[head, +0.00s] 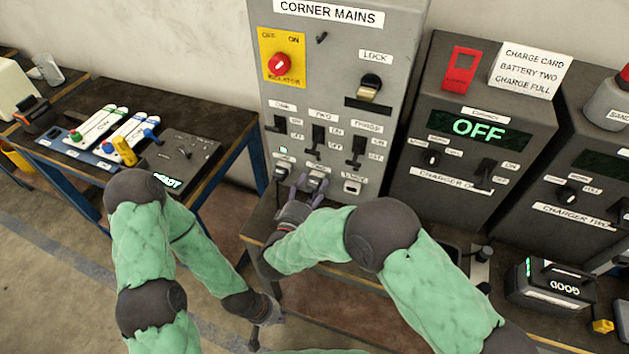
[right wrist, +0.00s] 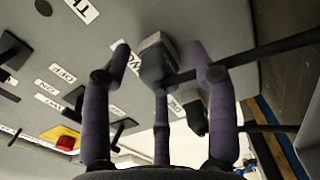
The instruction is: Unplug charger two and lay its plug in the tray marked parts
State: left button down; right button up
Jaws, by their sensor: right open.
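The grey plug of charger two (head: 317,181) sits in the middle socket at the bottom of the corner mains panel (head: 335,60). In the right wrist view the plug (right wrist: 156,62) lies between my spread fingertips, with a dark cable running right. My right gripper (head: 309,184) is open around the plug; whether a finger touches it I cannot tell. It also shows in the right wrist view (right wrist: 160,65). My left gripper (head: 262,318) hangs low in front of the bench, its fingers too dark and small to read. I cannot make out a tray marked parts.
Another dark plug (right wrist: 195,115) sits close beside my right fingers. A charger box (head: 465,130) reading OFF stands right of the panel, and the charger two box (head: 585,180) is farther right. A battery (head: 553,285) stands at lower right. A workbench with tools (head: 200,115) is at left.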

aim_at(311, 189)
dwell(0.4)
grip_shut()
jog(key=shift+s+a+f+p, duration=0.15)
jog(key=shift+s+p, duration=0.2)
jog(key=shift+s, duration=0.1)
jog(key=shift+s+a+f+p, duration=0.1)
jog(key=shift+s+f+p, duration=0.05)
jog(key=shift+s+p, duration=0.25)
jog(key=shift+s+a+r+p, duration=0.15)
jog(key=shift+s+a+p, duration=0.1)
jog(key=shift+s, duration=0.15)
jog(key=shift+s+a+r+p, duration=0.15)
jog(key=shift+s+p, duration=0.1)
jog(key=shift+s, duration=0.15)
jog(key=shift+p+v, duration=0.6)
jog(key=shift+v, duration=0.6)
